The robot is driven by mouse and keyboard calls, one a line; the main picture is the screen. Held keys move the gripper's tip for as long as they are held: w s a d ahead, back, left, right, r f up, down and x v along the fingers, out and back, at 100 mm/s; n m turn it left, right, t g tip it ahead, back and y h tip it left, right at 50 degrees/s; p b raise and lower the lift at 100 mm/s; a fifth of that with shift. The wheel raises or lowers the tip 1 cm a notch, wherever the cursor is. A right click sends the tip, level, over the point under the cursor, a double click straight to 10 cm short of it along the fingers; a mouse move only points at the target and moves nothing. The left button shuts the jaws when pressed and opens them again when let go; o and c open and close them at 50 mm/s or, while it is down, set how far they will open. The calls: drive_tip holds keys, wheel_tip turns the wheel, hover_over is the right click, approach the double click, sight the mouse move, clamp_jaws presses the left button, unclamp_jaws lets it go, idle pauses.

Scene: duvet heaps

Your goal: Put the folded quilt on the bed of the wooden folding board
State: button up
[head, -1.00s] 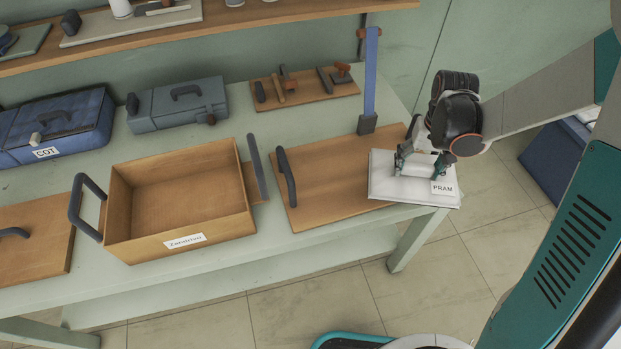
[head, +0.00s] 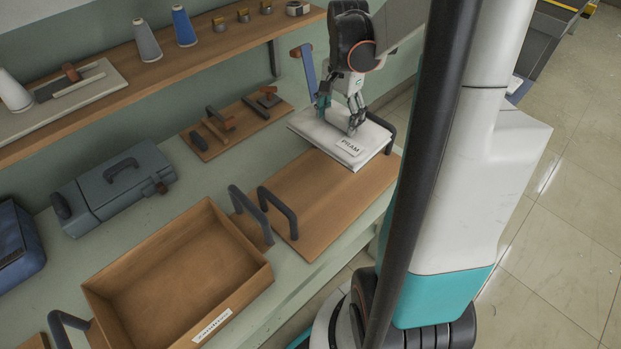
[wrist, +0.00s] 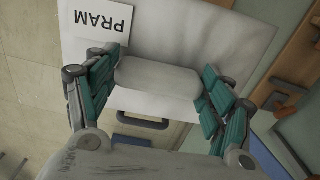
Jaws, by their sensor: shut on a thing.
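The folded quilt (head: 374,146) is a flat white bundle with a PRAM label. My gripper (head: 339,116) is over its top and shut on a pinched ridge of it. In the wrist view, the ridge of the quilt (wrist: 158,78) shows between the teal fingers. The wooden folding board (head: 318,198) lies on the table with a dark handle at each end. The quilt is over its far right part, and the near left part is bare. I cannot tell whether the quilt touches the board. The quilt hides what is under it.
An open wooden box (head: 170,268) with dark handles stands left of the board. A blue upright post (head: 307,72) rises behind the quilt. A small tool board (head: 236,128) and a grey case (head: 115,187) are at the back, under a shelf (head: 120,97) with spools.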

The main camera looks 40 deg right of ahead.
wheel_tip(320, 180, down, 20)
drive_tip(key=b, duration=0.7)
drive_tip(key=shift+s+d+r, duration=0.1)
drive_tip(key=o, duration=1.6)
wheel_tip(320, 180, up, 12)
drive_tip(key=p, duration=0.4)
